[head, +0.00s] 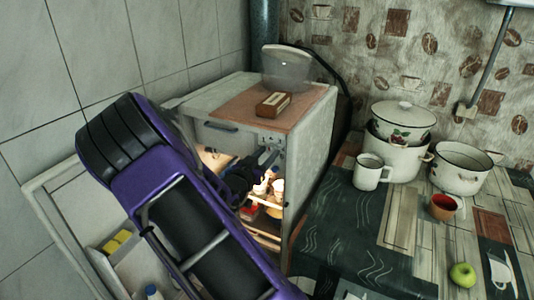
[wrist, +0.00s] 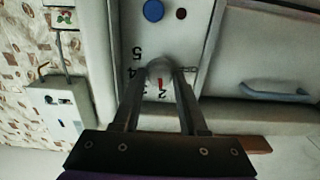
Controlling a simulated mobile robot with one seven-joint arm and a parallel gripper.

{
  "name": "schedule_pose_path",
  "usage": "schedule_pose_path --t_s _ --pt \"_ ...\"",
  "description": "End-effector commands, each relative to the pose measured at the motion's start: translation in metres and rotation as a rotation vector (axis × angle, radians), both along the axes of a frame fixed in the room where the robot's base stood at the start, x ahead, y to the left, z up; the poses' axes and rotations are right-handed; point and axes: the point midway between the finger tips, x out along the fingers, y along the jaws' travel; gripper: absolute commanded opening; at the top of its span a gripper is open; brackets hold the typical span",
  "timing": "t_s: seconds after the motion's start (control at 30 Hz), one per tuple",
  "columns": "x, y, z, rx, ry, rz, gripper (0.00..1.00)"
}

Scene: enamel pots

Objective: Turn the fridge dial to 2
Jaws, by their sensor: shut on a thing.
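The white fridge (head: 315,135) stands in the corner with its door (head: 70,215) swung open to the left and its lit inside showing. In the wrist view, the light-coloured dial (wrist: 160,70) sits on the control panel between my two fingers. My gripper (wrist: 161,75) is shut on it. My gripper (head: 270,157) is at the fridge's front in the head view.
A blue round part (wrist: 153,10) and a small dark red one (wrist: 181,13) are on the panel; a handle (wrist: 275,91) is at right. A table at right holds enamel pots (head: 403,155), a mug (head: 369,174) and an apple (head: 463,275). A box (head: 273,104) lies on the fridge.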

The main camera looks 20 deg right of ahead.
Motion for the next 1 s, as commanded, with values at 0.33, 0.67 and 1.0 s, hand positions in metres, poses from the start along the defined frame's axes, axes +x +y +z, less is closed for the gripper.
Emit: schedule_pose_path --t_s 0.33,0.67,1.0 --pt "0.000 0.001 -0.001 0.000 0.004 0.001 0.00" --pt "0.000 0.000 -0.001 0.000 0.002 0.000 0.72" --pt "-0.012 0.017 0.000 0.002 0.001 0.003 0.72"
